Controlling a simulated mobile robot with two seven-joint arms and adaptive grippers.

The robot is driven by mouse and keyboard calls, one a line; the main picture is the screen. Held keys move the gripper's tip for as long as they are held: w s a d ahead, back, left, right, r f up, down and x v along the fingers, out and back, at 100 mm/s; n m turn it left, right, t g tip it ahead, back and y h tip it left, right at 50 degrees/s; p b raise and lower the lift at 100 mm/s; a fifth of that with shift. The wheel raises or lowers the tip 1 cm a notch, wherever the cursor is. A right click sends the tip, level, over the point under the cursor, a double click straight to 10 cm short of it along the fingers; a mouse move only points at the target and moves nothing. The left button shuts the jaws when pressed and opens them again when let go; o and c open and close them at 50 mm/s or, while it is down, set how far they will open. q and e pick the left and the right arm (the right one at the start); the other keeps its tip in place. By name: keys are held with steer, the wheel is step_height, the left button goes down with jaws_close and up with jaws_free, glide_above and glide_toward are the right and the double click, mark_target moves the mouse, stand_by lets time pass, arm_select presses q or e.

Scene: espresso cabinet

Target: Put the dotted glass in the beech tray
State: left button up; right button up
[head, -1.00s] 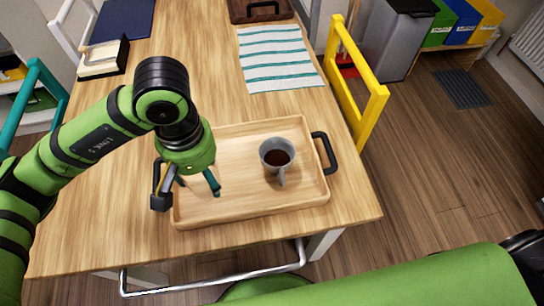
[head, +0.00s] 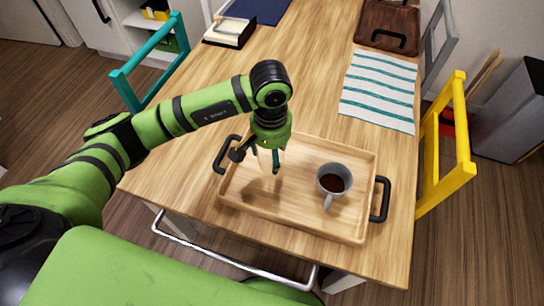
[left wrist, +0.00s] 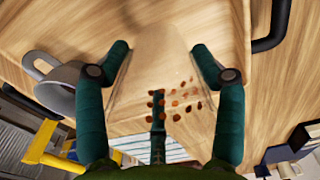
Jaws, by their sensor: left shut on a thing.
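The beech tray (head: 300,222) is a light wooden tray with black handles, lying on the table. My left gripper (head: 266,162) points down over the left part of the tray. In the head view the glass is hardly visible between the fingers. I cannot tell whether its base touches the tray floor. My right gripper is not in view.
A grey mug (head: 334,181) with dark liquid stands in the tray, right of my left gripper. A striped cloth (head: 378,92), a dark wooden tray (head: 388,25) and a napkin box (head: 230,31) lie farther back. Yellow (head: 446,150) and teal (head: 150,58) chairs flank the table.

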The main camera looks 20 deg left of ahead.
arm_select(q)
steer(key=shift+w+a+f, duration=0.1)
steer(key=shift+w+f, duration=0.1)
steer(key=shift+f, duration=0.4)
step_height(320, 180, down, 2)
steer(key=shift+f+p, duration=0.2)
steer(key=shift+p, duration=0.4)
steer(key=shift+f, duration=0.4)
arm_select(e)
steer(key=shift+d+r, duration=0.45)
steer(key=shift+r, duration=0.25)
arm_select(q)
steer(key=o, duration=0.9)
steer(key=shift+f, duration=0.1)
steer(key=o, duration=0.5)
